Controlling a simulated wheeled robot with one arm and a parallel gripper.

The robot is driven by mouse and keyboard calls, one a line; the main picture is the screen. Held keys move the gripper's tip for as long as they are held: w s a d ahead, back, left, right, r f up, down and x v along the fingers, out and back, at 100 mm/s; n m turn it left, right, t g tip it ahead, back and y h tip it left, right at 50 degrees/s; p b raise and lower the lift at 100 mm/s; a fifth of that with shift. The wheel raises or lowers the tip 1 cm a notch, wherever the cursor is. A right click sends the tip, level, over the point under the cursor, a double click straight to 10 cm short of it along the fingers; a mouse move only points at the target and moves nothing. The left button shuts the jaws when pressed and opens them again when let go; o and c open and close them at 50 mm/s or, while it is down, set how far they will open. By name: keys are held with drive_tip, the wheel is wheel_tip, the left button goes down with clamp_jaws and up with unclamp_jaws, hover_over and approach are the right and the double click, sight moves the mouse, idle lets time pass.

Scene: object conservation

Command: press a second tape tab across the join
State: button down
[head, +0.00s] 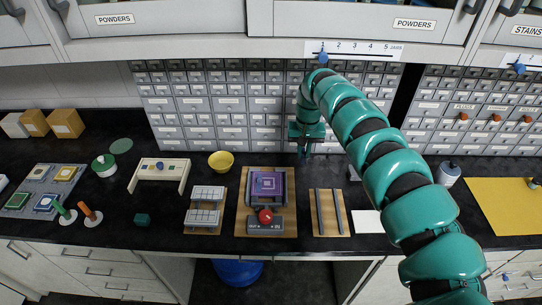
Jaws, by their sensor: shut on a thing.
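My teal gripper (305,151) points down over the back of the dark bench, right of the middle. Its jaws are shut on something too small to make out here. A purple square piece with a gold pattern (267,184) lies in a grey fixture on a wooden board (241,222), left of and nearer than my gripper. A red round knob (265,216) stands at the fixture's front. I cannot make out a join or any tape tab at this size.
A board with two dark rails (328,214) and a white card (367,221) lie near my arm. A yellow bowl (221,161), a double grey rack (204,206) and a white stand (158,174) are left. Drawer cabinets (225,105) close off the back.

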drive_tip(key=s+a+f+p, duration=0.25)
drive_tip(key=a+p, duration=0.25)
drive_tip(key=a, duration=0.3)
drive_tip(key=b, duration=0.1)
hover_over(275, 185)
drive_tip(key=shift+w+f, duration=0.2)
drive_tip(key=shift+f, duration=2)
drive_tip(key=shift+f+b, duration=1)
drive_tip(key=shift+f, duration=0.3)
drive_tip(key=shift+s+f+b, duration=0.15)
drive_tip(key=shift+f+b, duration=0.1)
drive_tip(key=shift+b, duration=0.1)
drive_tip(key=c, duration=1.3)
unclamp_jaws()
drive_tip(key=shift+c, duration=0.2)
drive_tip(key=shift+r, duration=0.1)
